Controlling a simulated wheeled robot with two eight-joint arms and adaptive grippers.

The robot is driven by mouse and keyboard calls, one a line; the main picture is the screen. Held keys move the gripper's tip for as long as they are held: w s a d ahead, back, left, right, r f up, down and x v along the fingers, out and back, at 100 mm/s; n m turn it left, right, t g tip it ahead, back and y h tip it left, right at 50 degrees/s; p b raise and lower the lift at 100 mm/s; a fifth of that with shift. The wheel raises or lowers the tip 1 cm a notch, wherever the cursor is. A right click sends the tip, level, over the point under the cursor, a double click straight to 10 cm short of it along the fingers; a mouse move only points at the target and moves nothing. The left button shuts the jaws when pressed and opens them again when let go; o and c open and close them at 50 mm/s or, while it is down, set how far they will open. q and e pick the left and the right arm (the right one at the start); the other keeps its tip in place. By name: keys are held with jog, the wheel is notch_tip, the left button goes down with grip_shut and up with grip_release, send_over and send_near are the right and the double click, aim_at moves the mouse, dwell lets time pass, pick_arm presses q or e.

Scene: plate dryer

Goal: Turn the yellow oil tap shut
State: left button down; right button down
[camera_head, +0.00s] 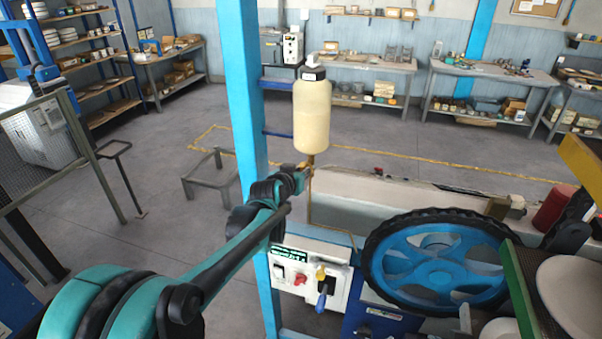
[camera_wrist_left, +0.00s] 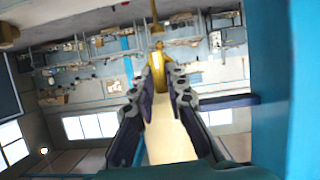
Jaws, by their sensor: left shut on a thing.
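The yellow oil tap (camera_wrist_left: 157,72) sits between the two fingers of my left gripper (camera_wrist_left: 160,82) in the left wrist view. The gripper is shut on it. In the head view my left gripper (camera_head: 303,172) is at the foot of the cream oil bottle (camera_head: 312,115). There the tap is small and mostly hidden by the fingers, so its turn angle cannot be told. The bottle stands upright with a dark cap and also shows in the wrist view (camera_wrist_left: 168,140). My right gripper is not in view.
A blue post (camera_head: 243,85) rises close to the left of my gripper. Below are a white switch panel (camera_head: 310,265) with a blue-handled valve (camera_head: 321,298) and a large blue wheel (camera_head: 437,262) with a black rim. A pale trough (camera_head: 360,190) lies behind.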

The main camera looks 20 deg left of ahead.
pick_arm(q)
jog(key=shift+w+a+f+n+t+h+b, duration=0.15)
jog(key=shift+n+t+h+b, duration=0.3)
jog(key=shift+n+h+b, duration=1.1)
jog(key=shift+s+a+f+n+t+h+b, duration=0.1)
jog(key=shift+a+f+n+t+h+b, duration=0.35)
jog(key=shift+n+b, duration=2)
jog(key=shift+w+r+n+t+h+b, duration=0.1)
jog(key=shift+n+t+h+b, duration=0.4)
jog(key=shift+n+h+b, duration=1.45)
jog(key=shift+n+y+p, duration=0.35)
jog(key=shift+n+y, duration=0.3)
jog(key=shift+n, duration=0.1)
jog(key=c, duration=1.5)
grip_release()
jog(key=shift+c, duration=0.2)
jog(key=shift+w+d, duration=0.1)
jog(key=shift+f, duration=0.1)
